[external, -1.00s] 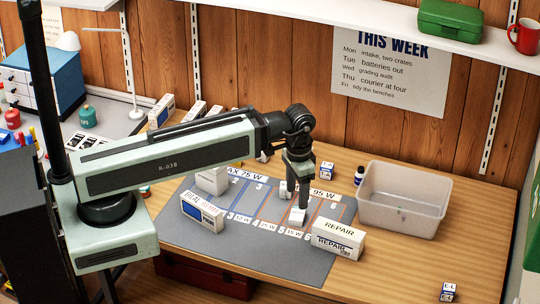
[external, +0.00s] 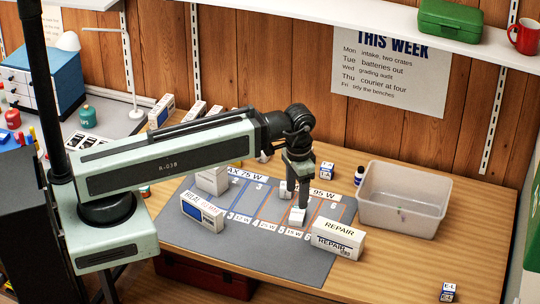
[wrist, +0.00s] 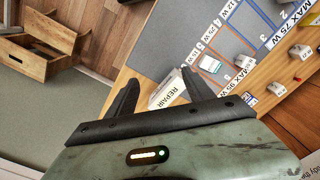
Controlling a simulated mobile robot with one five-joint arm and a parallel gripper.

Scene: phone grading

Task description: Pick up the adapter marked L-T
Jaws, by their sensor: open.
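Several small white adapters are in view, and I cannot read L-T for certain on any of them. One white adapter (external: 297,215) sits on the grey mat just below my gripper (external: 303,205); it also shows in the wrist view (wrist: 209,64), right of the fingertips. Another adapter (external: 284,188) stands behind it, partly hidden by my gripper. A labelled adapter (external: 326,170) is on the wood behind the mat. One at the front right (external: 448,292) has a label like E-L. My gripper (wrist: 158,88) is open, with nothing between its fingers.
A white REPAIR box (external: 338,238) stands right of my gripper, at the mat's edge. A boxed device (external: 203,212) stands left on the mat (external: 255,255). The bench's right front is mostly clear.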

